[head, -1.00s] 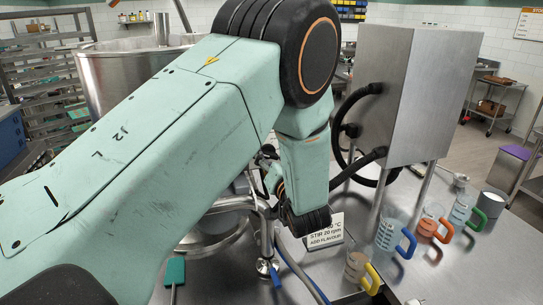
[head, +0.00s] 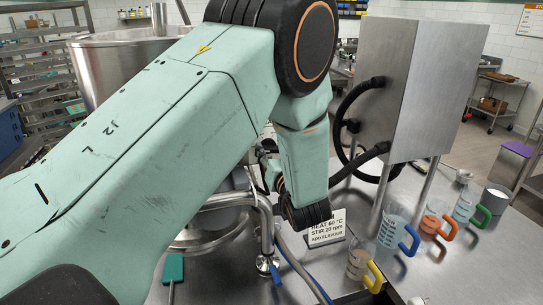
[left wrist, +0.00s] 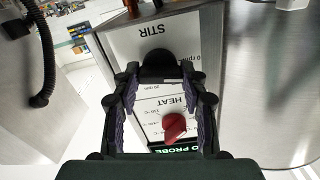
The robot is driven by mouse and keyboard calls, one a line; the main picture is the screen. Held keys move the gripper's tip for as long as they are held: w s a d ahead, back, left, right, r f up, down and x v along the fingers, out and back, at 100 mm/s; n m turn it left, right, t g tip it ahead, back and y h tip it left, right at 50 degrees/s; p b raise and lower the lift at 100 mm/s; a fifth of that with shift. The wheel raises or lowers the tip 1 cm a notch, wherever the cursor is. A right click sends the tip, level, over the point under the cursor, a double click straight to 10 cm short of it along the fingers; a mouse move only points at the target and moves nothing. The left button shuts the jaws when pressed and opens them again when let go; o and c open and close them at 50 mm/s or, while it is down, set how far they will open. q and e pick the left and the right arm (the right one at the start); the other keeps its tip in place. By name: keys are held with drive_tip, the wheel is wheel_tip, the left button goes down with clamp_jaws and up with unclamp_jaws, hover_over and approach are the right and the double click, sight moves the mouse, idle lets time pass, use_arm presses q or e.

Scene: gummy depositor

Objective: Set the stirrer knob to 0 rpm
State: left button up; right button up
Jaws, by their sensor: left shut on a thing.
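The stirrer knob (left wrist: 158,66) is black and sits below the upside-down STIR label on a white panel (left wrist: 182,34) in the left wrist view. My left gripper (left wrist: 160,78) has its two fingers on either side of this knob and is shut on it. The knob's pointer is hidden or too dark to read. Parts of the rpm scale show beside the fingers, with "0 rpm" at right and "20 rpm" at left. In the head view my left arm hides the panel and most of the gripper. My right gripper is not in view.
A red HEAT knob (left wrist: 174,128) sits between the fingers' bases in the left wrist view. In the head view, a steel box (head: 415,90), a recipe sign (head: 327,228) and several jugs, one with a blue handle (head: 409,241), stand right of my arm. A steel kettle (head: 100,75) is at left.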

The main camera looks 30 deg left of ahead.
use_arm(q)
drive_tip(key=shift+r+n+b, duration=0.15)
drive_tip(key=shift+n+b, duration=0.35)
drive_tip(key=shift+n, duration=0.7)
drive_tip(key=o, duration=1.1)
drive_tip(key=shift+s+d+r, duration=0.1)
drive_tip(key=shift+s+d, duration=0.1)
drive_tip(key=shift+o, duration=0.2)
drive_tip(key=shift+w+a, duration=0.15)
wheel_tip(320, 180, up, 10)
